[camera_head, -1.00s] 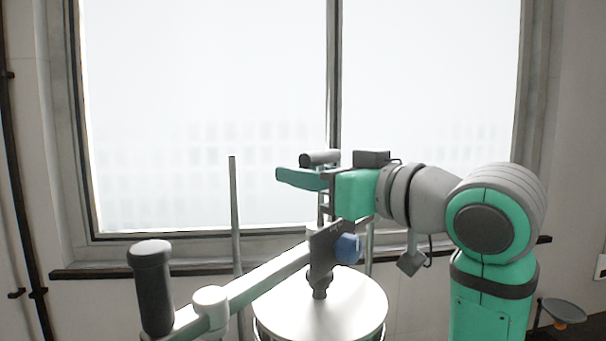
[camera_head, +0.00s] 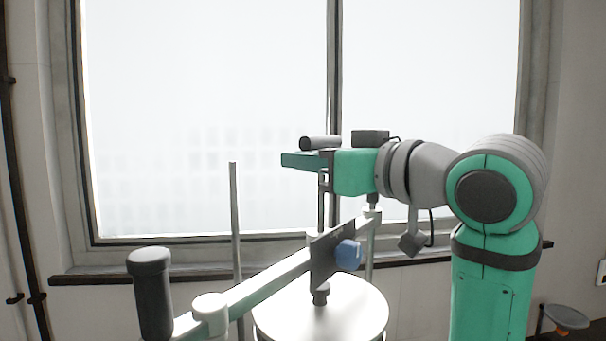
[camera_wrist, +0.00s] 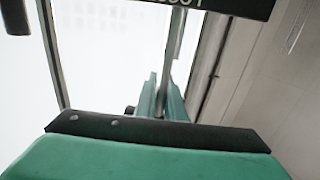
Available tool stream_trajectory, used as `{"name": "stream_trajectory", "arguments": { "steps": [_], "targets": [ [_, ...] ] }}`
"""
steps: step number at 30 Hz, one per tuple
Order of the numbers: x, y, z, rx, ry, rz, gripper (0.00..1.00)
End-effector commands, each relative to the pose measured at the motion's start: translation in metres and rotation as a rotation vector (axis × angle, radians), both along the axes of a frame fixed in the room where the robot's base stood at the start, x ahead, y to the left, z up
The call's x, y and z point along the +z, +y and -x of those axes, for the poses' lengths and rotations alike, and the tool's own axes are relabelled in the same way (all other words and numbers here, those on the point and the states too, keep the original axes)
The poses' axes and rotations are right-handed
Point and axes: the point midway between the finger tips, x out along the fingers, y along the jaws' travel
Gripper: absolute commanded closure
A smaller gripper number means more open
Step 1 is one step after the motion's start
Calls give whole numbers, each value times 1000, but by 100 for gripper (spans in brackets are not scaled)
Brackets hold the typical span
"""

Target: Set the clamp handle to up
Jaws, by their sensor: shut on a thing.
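My gripper (camera_head: 300,160) is in the head view, its green fingers pointing left in front of the window. It is shut on the clamp handle, a dark grey cylinder (camera_head: 320,143) that lies about level just above the fingers. The grip itself is partly hidden by the fingers and palm. In the wrist view the narrow green fingers (camera_wrist: 167,100) reach away from the palm. A small dark round part beside them is partly hidden. The clamp bar (camera_head: 270,284) runs diagonally over the shaker's round white lid (camera_head: 345,312), with a dark plate and a blue knob (camera_head: 348,255).
A black upright grip (camera_head: 151,290) stands at the bar's near left end. A thin metal rod (camera_head: 235,240) rises left of the lid, and another stands behind the bar on the right. The large window (camera_head: 200,120) is behind. The space above my gripper looks clear.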

Motion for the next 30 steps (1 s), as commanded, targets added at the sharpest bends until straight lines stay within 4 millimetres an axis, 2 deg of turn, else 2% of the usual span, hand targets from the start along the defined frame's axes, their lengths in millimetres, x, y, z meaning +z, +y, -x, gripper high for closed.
{"name": "stream_trajectory", "arguments": {
  "steps": [1, 7, 9, 10, 21, 26, 30],
  "targets": [
    [5, -1, 1, -1, -8, -6, 100],
    [7, -1, 1, -2, -12, -11, 100],
    [7, -1, 2, -2, -13, -10, 79],
    [7, -1, 2, -2, -13, -10, 72],
    [7, -4, 5, -1, -13, -9, 72],
    [7, -20, 20, -3, -13, -9, 72],
    [6, -39, 39, -4, -12, -9, 72]
  ]
}}
